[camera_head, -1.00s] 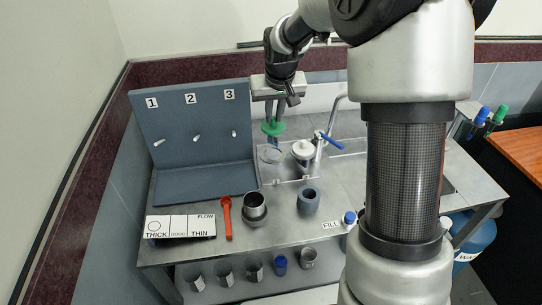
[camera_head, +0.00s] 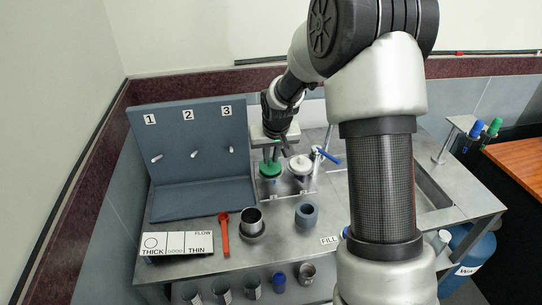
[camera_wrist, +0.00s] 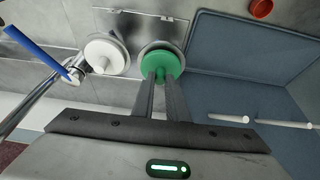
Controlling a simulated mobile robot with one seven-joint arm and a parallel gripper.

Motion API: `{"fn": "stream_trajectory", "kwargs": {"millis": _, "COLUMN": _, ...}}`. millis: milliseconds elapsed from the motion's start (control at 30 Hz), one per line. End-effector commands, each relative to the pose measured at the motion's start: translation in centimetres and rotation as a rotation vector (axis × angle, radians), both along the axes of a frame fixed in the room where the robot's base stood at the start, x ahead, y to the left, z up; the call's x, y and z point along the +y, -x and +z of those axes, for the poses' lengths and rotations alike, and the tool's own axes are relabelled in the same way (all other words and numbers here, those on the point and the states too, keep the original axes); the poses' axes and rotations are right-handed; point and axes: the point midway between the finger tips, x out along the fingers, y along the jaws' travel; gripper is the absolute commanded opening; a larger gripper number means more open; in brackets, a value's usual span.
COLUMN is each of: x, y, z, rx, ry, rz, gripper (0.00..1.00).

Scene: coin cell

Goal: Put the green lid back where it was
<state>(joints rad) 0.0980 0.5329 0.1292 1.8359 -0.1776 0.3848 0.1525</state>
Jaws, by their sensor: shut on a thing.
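The green lid (camera_head: 270,168) is at the top of a clear round jar (camera_head: 269,180) at the back of the steel bench. It also shows in the wrist view (camera_wrist: 162,62), centred over the jar's round rim (camera_wrist: 161,45). My gripper (camera_head: 271,157) is above it with both fingers down on the lid's middle (camera_wrist: 160,78), shut on its knob. The lid looks level and seems to rest on the jar, though the fingers hide part of the contact.
A white-lidded jar (camera_head: 300,164) stands close to the right, beside a tap with a blue lever (camera_head: 328,155). A blue-grey board with numbered pegs (camera_head: 185,125) stands on the left.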

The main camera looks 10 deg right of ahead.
Motion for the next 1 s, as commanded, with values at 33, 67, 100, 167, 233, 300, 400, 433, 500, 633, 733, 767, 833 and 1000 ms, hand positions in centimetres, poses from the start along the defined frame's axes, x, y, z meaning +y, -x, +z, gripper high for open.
{"fn": "stream_trajectory", "kwargs": {"millis": 33, "x": 0.0, "y": 0.0, "z": -0.3, "rx": -0.001, "ry": 0.000, "rz": 0.000, "gripper": 0.00}}
{"fn": "stream_trajectory", "kwargs": {"millis": 67, "x": 0.0, "y": 0.0, "z": -0.4, "rx": -0.001, "ry": 0.000, "rz": 0.000, "gripper": 0.00}}
{"fn": "stream_trajectory", "kwargs": {"millis": 100, "x": 0.0, "y": 0.0, "z": -0.5, "rx": -0.001, "ry": 0.000, "rz": 0.000, "gripper": 0.00}}
{"fn": "stream_trajectory", "kwargs": {"millis": 167, "x": 0.0, "y": 0.0, "z": -0.7, "rx": -0.001, "ry": 0.000, "rz": 0.000, "gripper": 0.00}}
{"fn": "stream_trajectory", "kwargs": {"millis": 233, "x": 0.0, "y": 0.0, "z": -0.8, "rx": 0.000, "ry": 0.000, "rz": 0.000, "gripper": 0.15}}
{"fn": "stream_trajectory", "kwargs": {"millis": 300, "x": 0.0, "y": 0.0, "z": -0.7, "rx": 0.000, "ry": 0.000, "rz": 0.000, "gripper": 0.27}}
{"fn": "stream_trajectory", "kwargs": {"millis": 400, "x": 0.0, "y": 0.0, "z": -0.7, "rx": 0.000, "ry": 0.000, "rz": 0.000, "gripper": 0.32}}
{"fn": "stream_trajectory", "kwargs": {"millis": 433, "x": 0.0, "y": 0.0, "z": -0.7, "rx": 0.000, "ry": 0.000, "rz": 0.000, "gripper": 0.32}}
{"fn": "stream_trajectory", "kwargs": {"millis": 500, "x": 0.0, "y": 0.0, "z": -0.7, "rx": 0.000, "ry": 0.000, "rz": 0.000, "gripper": 0.32}}
{"fn": "stream_trajectory", "kwargs": {"millis": 633, "x": 0.0, "y": 0.0, "z": -0.6, "rx": 0.000, "ry": 0.000, "rz": 0.000, "gripper": 0.32}}
{"fn": "stream_trajectory", "kwargs": {"millis": 733, "x": 0.0, "y": 0.0, "z": 0.2, "rx": -0.001, "ry": 0.000, "rz": 0.000, "gripper": 0.32}}
{"fn": "stream_trajectory", "kwargs": {"millis": 767, "x": 0.0, "y": 0.0, "z": 0.6, "rx": -0.001, "ry": 0.000, "rz": 0.000, "gripper": 0.32}}
{"fn": "stream_trajectory", "kwargs": {"millis": 833, "x": 0.0, "y": 0.3, "z": 1.3, "rx": -0.004, "ry": 0.001, "rz": -0.001, "gripper": 0.32}}
{"fn": "stream_trajectory", "kwargs": {"millis": 1000, "x": 0.0, "y": 1.8, "z": 4.8, "rx": -0.006, "ry": 0.001, "rz": 0.000, "gripper": 0.32}}
